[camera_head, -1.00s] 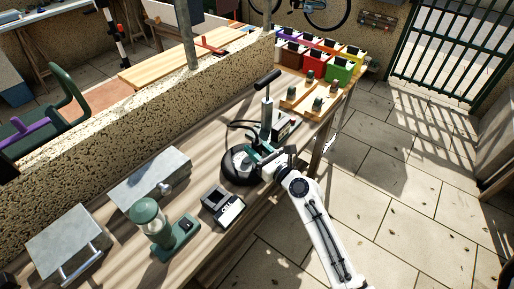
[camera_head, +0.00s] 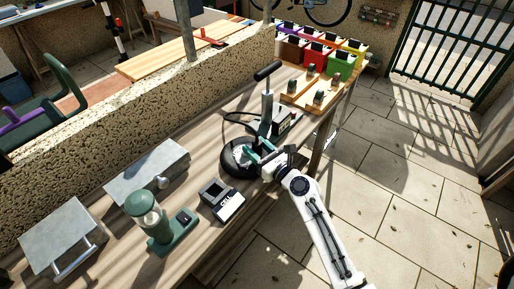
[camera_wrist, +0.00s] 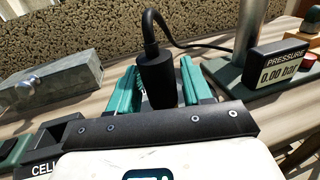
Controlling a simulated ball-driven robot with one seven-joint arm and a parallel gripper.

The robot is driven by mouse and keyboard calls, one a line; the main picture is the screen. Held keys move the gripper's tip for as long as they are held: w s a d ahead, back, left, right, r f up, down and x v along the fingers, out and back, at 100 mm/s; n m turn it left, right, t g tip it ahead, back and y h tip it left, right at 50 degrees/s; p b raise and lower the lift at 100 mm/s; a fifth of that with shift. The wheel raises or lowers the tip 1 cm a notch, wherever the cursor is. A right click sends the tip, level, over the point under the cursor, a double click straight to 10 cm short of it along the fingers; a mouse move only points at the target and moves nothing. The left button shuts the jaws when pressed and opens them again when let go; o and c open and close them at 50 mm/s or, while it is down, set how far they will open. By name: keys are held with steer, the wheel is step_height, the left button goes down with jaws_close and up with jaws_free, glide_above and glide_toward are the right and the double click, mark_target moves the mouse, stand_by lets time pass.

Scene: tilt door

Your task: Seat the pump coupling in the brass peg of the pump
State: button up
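The pump (camera_head: 267,105) stands upright on the bench with a black T-handle; its base (camera_wrist: 233,75) and the foot of its barrel show at right in the wrist view. The pump coupling (camera_wrist: 157,75) is a black cylinder with a black hose rising from its top, roughly upright. It sits between the teal fingers of my gripper (camera_wrist: 160,88). The fingers lie close on both sides, but I cannot tell whether they press on it. In the head view my gripper (camera_head: 262,158) is beside the pump, over a round black object (camera_head: 235,158). I cannot make out the brass peg.
A pressure display (camera_wrist: 283,62) reading 0.00 stands by the pump. A device marked CELL (camera_head: 222,200), a green stand with a jar (camera_head: 160,228) and grey metal blocks (camera_head: 148,172) occupy the bench to the left. A rough stone wall (camera_head: 130,128) runs behind. Coloured bins (camera_head: 318,52) stand beyond.

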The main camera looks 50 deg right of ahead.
steer(key=shift+o, duration=1.4)
steer(key=s+a+b, duration=0.2)
steer(key=s, duration=0.8)
steer(key=shift+s, duration=0.3)
steer(key=shift+a, duration=0.1)
